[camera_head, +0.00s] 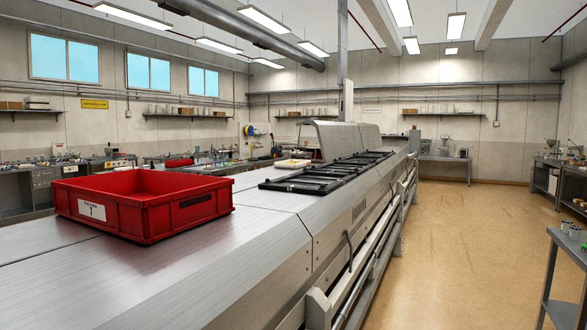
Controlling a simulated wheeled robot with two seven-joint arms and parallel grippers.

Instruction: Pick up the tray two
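A red crate (143,205) stands on the near left of the long metal machine. A white label on its side seems to read "1". Black open frames (320,179) lie in a row along the machine's top, running away toward a grey hood (343,138). I see no label reading two. Neither of my grippers is in view.
The metal machine top (110,270) is bare in front of the red crate. Another red container (180,161) shows in the background. A floor aisle (455,250) is open on the right, with a metal side table (567,270) at the right edge.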

